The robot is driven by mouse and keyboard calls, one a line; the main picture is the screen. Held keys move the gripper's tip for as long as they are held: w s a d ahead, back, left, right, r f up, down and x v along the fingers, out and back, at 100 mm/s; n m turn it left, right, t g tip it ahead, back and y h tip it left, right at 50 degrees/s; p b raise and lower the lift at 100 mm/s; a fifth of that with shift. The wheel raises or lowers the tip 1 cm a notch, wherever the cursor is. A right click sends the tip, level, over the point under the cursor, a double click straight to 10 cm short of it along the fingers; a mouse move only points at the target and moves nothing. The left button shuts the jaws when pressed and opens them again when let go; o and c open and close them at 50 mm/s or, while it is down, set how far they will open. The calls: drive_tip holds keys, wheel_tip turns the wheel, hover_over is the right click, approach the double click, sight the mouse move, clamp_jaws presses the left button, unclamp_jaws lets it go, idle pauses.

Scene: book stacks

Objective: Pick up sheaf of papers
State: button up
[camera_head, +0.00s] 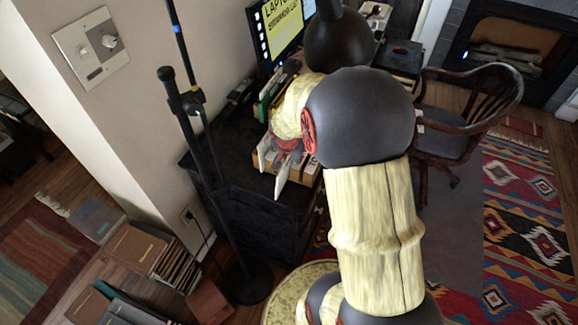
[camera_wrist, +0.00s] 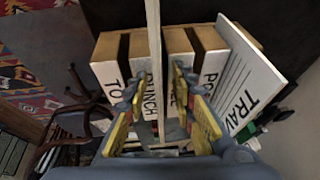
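A thin, pale sheaf of papers (camera_wrist: 154,45) shows nearly edge-on in the wrist view, running down between my fingers. My gripper (camera_wrist: 160,88) is open around it, with a finger on each side and visible gaps. In the head view my gripper (camera_head: 286,144) is over the dark desk, and a white sheet-like piece (camera_head: 282,177) hangs below it. My arm hides much of that area. I cannot tell where the sheaf's lower end rests.
Tan and white lettered file boxes or books (camera_wrist: 208,50) stand close behind the sheaf, with a white lettered one (camera_wrist: 245,85) at right. A monitor (camera_head: 277,28) and papers crowd the dark desk (camera_head: 245,195). A black stand (camera_head: 205,150) and wooden chair (camera_head: 450,125) flank it.

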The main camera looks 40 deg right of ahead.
drive_tip(key=shift+f, duration=0.1)
clamp_jaws()
idle(0.5)
